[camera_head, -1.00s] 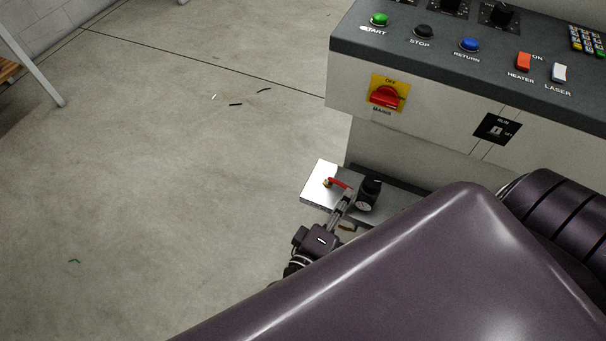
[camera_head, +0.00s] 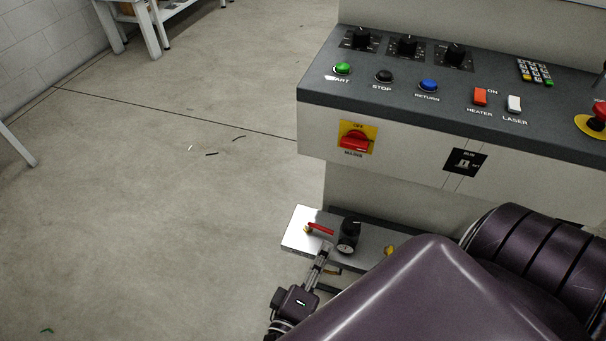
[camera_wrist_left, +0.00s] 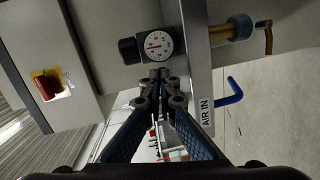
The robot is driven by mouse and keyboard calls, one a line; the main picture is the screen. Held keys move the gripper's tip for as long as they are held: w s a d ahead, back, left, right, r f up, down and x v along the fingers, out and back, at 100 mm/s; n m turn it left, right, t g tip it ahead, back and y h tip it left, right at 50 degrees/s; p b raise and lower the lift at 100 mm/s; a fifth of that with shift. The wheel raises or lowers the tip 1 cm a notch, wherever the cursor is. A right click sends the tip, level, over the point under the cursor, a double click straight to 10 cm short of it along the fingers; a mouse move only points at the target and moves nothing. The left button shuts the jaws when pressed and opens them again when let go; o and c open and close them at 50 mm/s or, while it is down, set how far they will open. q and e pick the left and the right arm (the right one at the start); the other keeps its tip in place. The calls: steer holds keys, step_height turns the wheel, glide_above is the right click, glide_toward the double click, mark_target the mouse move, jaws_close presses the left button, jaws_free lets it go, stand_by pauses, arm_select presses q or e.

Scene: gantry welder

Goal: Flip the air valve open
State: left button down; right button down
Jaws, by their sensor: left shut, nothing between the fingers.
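The air valve's red lever (camera_head: 320,229) lies across the bright metal plate at the lower front of the machine, pointing right from its brass fitting. A round gauge with a black knob (camera_head: 348,236) stands just right of it. My left gripper (camera_head: 323,251) is shut and empty, with its tips just below the lever's right end; I cannot tell if they touch. In the left wrist view, the shut fingertips (camera_wrist_left: 157,74) are just below the gauge (camera_wrist_left: 158,45), beside the "AIR IN" label (camera_wrist_left: 205,117). I cannot make out the red lever there. My right gripper is not in view.
The control panel (camera_head: 430,75) overhangs the plate, with a red mains switch (camera_head: 354,138) on its front. A blue bent tube (camera_wrist_left: 230,92) and a brass fitting (camera_wrist_left: 235,28) show in the left wrist view. The floor to the left is mostly clear. My purple arm hides the lower right.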

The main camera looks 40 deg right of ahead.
arm_select(q)
steer(key=v, duration=0.9)
